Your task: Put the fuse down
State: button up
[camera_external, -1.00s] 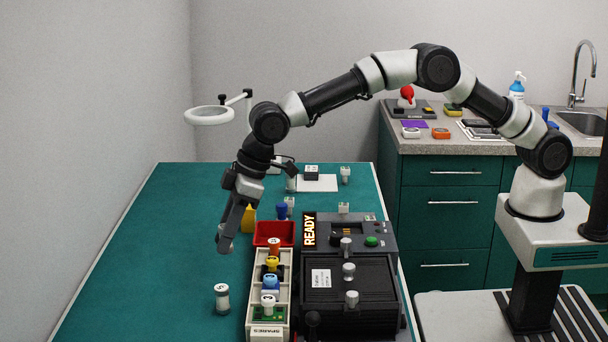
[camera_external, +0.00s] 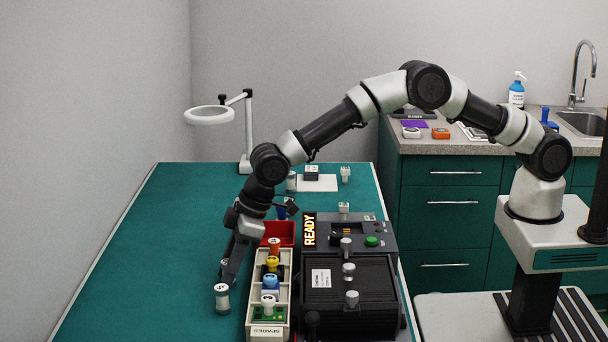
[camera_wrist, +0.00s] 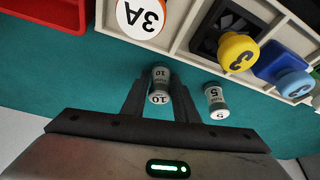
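The fuse marked 10 (camera_wrist: 160,84) is between the fingers of my gripper (camera_wrist: 160,100) in the wrist view, with a finger close against each side. In the external view my gripper (camera_external: 226,274) is low over the green table, left of the spares rack, and the held fuse is mostly hidden. Whether it touches the table I cannot tell. A second fuse, marked 5 (camera_wrist: 215,98), stands apart to the right of the held one in the wrist view. It stands upright in front of my gripper in the external view (camera_external: 222,299).
The spares rack (camera_external: 256,322) holds several coloured-cap fuses. A red bin (camera_external: 282,232) is behind it. The black machine (camera_external: 347,283) with a lit READY sign (camera_external: 308,230) stands right of it. A ring magnifier (camera_external: 210,115) stands at the back. The table's left side is clear.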

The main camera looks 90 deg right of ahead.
jog(key=shift+o, duration=1.2)
